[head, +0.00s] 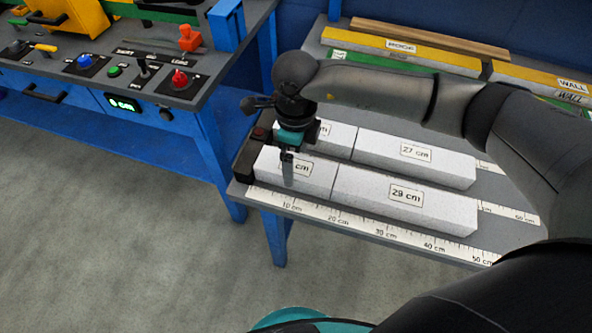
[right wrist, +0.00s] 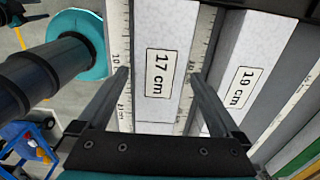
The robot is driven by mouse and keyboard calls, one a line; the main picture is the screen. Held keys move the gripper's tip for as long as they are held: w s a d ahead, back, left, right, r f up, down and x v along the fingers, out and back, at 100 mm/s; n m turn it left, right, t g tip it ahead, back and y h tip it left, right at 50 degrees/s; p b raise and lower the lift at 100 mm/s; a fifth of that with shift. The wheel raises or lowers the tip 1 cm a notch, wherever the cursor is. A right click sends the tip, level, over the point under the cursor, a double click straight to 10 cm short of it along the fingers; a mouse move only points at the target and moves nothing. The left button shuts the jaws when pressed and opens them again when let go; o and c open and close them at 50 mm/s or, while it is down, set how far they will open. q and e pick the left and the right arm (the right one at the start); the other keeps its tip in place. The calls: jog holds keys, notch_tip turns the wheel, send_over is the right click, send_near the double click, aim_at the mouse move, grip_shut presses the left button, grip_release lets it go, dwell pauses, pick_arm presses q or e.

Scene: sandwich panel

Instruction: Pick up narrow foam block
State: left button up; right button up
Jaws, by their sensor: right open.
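White foam blocks lie in two rows on the grey bench. The front row has the 17 cm block (head: 318,179) at left and the 29 cm block (head: 400,198) at right. The back row has a 19 cm block (right wrist: 238,82) and the 27 cm block (head: 415,155). My right gripper (head: 287,172) points down at the 17 cm block and partly hides its label in the head view. In the right wrist view my open fingers (right wrist: 158,76) are on either side of the 17 cm block (right wrist: 160,100). Contact cannot be told. My left gripper is not in view.
A white ruler strip (head: 370,228) runs along the bench front. A dark end stop (head: 244,160) stands at the rows' left end. Yellow ROCK and WALL pieces (head: 400,50) lie at the back. A blue control bench (head: 130,75) with knobs stands left, beyond a gap.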

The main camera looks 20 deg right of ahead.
aim_at(296, 166)
notch_tip(296, 166, down, 3)
jog(key=c, duration=1.2)
